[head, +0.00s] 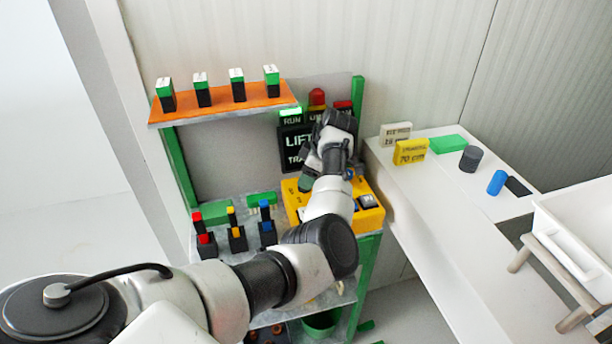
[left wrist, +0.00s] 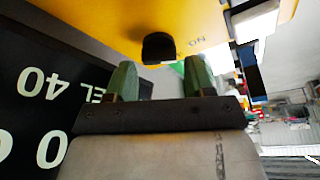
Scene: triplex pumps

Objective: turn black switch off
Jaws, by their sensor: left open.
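The yellow control box (head: 370,220) stands on the green-framed bench, partly covered by my left arm. In the left wrist view its yellow face (left wrist: 90,15) fills the top and carries a black switch (left wrist: 158,47) beside the upside-down word ON. My left gripper (left wrist: 161,78) is open, with its two green fingertips apart. The switch shows beyond the fingertips, in line with the gap between them; I cannot tell whether they touch it. In the head view the left gripper (head: 306,183) is over the box, and the switch is hidden. My right gripper is not in view.
A black LIFT display (head: 293,150) stands behind the box. An orange shelf (head: 215,106) holds several green-and-black blocks at upper left. Small coloured-top black blocks (head: 237,238) stand left of the box. A white counter (head: 430,220) with loose items is at right.

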